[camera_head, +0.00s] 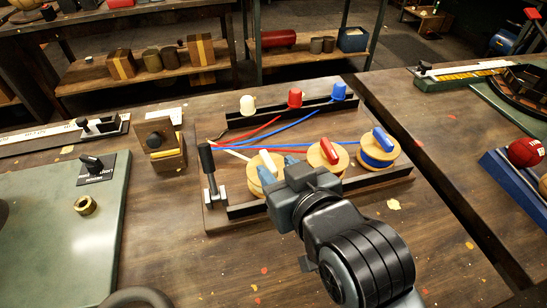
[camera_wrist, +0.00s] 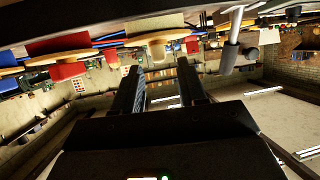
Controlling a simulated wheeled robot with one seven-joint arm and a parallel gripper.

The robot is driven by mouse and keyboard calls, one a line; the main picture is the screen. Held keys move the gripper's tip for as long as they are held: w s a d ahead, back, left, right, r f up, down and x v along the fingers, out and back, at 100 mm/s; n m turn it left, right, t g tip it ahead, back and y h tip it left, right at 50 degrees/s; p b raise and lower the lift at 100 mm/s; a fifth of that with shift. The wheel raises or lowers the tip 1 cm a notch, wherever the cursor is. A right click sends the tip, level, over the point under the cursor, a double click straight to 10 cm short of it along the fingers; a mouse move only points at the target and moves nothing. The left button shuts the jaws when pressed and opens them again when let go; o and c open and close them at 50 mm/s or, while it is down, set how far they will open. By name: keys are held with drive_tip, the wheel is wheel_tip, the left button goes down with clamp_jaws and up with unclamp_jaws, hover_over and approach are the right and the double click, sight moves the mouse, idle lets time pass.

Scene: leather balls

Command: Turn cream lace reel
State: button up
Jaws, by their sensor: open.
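The cream lace reel (camera_head: 256,184) is a pale wooden disc with a cream handle (camera_head: 267,160) on top, at the left of a row of three reels in the head view. My gripper (camera_head: 276,172) is over its right side and hides part of it. In the wrist view the cream reel (camera_wrist: 155,38) is beyond the open fingertips of my gripper (camera_wrist: 160,68). Its handle (camera_wrist: 157,50) shows in line with the gap between them. I see no contact, but cannot tell the exact distance.
The red-handled reel (camera_head: 327,158) and blue-handled reel (camera_head: 378,152) stand close on the right. A black-handled lever (camera_head: 207,163) stands at the left of the wooden board (camera_head: 215,128). Cream, red and blue knobs (camera_head: 295,98) line the back rail. A small wooden box (camera_head: 160,143) is further left.

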sight(270, 162)
drive_tip(key=shift+x, duration=1.85)
drive_tip(key=shift+c, duration=0.4)
clamp_jaws()
